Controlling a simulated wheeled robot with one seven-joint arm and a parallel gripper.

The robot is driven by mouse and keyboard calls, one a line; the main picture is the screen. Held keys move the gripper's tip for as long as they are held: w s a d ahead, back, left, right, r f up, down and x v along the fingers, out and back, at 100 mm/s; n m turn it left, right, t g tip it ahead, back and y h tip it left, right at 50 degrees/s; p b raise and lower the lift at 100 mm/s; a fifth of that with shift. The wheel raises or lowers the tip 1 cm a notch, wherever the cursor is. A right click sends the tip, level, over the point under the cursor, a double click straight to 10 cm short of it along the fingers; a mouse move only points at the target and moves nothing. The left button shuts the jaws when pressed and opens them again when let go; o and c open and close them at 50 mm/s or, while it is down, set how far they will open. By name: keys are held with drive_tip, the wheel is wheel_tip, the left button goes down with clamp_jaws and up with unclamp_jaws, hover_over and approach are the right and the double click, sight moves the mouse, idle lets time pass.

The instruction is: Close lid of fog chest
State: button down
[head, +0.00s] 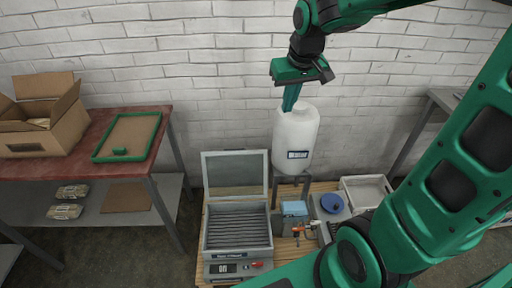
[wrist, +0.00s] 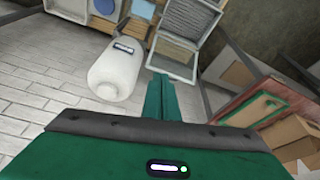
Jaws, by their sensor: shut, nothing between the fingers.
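The fog chest (head: 238,226) is a grey box with a slatted inside, standing on a wooden pallet. Its framed lid (head: 205,178) stands open, upright at the back edge toward the wall. The wrist view shows the chest (wrist: 187,20) at the top, with the raised lid (wrist: 172,70) nearer the camera. My gripper (head: 290,98) is shut and empty, high above and to the right of the chest, pointing down. In the wrist view its green fingers (wrist: 162,98) are together, below the lid in the picture. In the head view they overlap the top of a white tank.
The white tank (head: 296,140) stands on a dark stand right of the lid. A blue box (head: 294,208), a blue round lid (head: 332,203) and a white tray (head: 366,192) are farther right. A red-topped table (head: 82,165) with an open carton (head: 45,125) is at left.

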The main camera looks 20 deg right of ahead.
drive_tip(key=w+d+f+m+g, duration=0.1)
drive_tip(key=w+f, duration=0.4)
drive_tip(key=w, duration=0.9)
drive_tip(key=w+d+f+g, duration=0.1)
drive_tip(key=w+f, duration=0.4)
drive_tip(key=w, duration=0.9)
drive_tip(key=w+d+f+m+g, duration=0.15)
drive_tip(key=w+f, duration=0.25)
drive_tip(key=f, duration=0.5)
drive_tip(key=w+d+f, duration=0.2)
drive_tip(key=w+f, duration=0.1)
drive_tip(key=f, duration=0.6)
drive_tip(key=w+d+f+g, duration=0.1)
drive_tip(key=w+f, duration=0.3)
drive_tip(key=f, duration=0.6)
drive_tip(key=s+a+f, duration=0.1)
drive_tip(key=s+f, duration=0.4)
drive_tip(key=f, duration=0.3)
drive_tip(key=shift+f+y, duration=0.25)
drive_tip(key=shift+y, duration=0.15)
drive_tip(key=shift+a, duration=0.2)
